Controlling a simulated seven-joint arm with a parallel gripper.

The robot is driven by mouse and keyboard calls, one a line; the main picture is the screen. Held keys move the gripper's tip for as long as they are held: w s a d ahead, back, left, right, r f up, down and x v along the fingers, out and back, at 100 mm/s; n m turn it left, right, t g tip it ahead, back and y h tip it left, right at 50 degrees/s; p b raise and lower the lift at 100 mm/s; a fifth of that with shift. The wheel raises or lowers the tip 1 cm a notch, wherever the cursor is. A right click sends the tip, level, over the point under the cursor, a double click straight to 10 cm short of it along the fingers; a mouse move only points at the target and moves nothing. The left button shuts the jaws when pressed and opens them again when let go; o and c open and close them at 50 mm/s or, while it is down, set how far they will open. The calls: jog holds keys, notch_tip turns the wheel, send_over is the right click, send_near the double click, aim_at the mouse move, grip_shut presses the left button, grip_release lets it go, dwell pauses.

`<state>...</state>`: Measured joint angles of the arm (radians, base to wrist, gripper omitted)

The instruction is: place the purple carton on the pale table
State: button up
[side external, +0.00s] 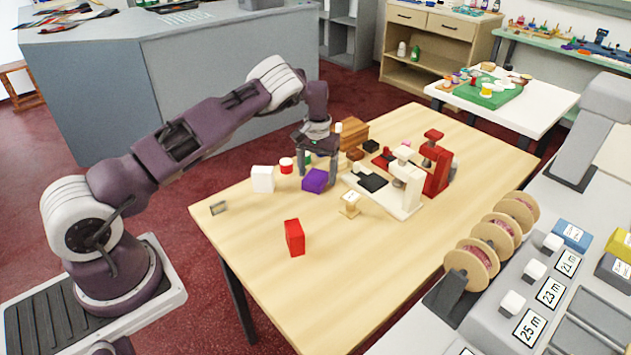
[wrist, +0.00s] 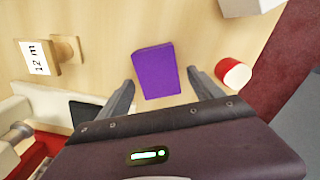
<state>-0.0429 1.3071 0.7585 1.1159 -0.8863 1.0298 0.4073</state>
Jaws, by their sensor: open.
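The purple carton (side external: 315,181) rests on the pale wooden table (side external: 350,285), below my gripper (side external: 317,172). In the wrist view the purple carton (wrist: 156,70) lies ahead of and between the fingertips of my gripper (wrist: 162,77), with bare wood showing on both sides. My gripper is open and holds nothing. Its fingers are close to the carton; whether either touches it I cannot tell.
A white carton (side external: 262,179) and a red-and-white cup (side external: 286,165) stand left of the purple carton. A small labelled block (side external: 350,203) and a cream machine (side external: 403,185) are right.

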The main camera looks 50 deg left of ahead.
aim_at(318, 174)
jog(key=shift+f, duration=0.25)
grip_shut()
notch_tip(318, 174, up, 10)
jog(key=shift+d+f, duration=0.1)
jog(key=s+d+r+m, duration=0.5)
jog(key=s+d+r, duration=0.5)
jog(key=s+d, duration=0.45)
jog(key=s+f, duration=0.3)
jog(key=f, duration=0.2)
jog(key=shift+s+d, duration=0.2)
jog(key=shift+d, duration=0.05)
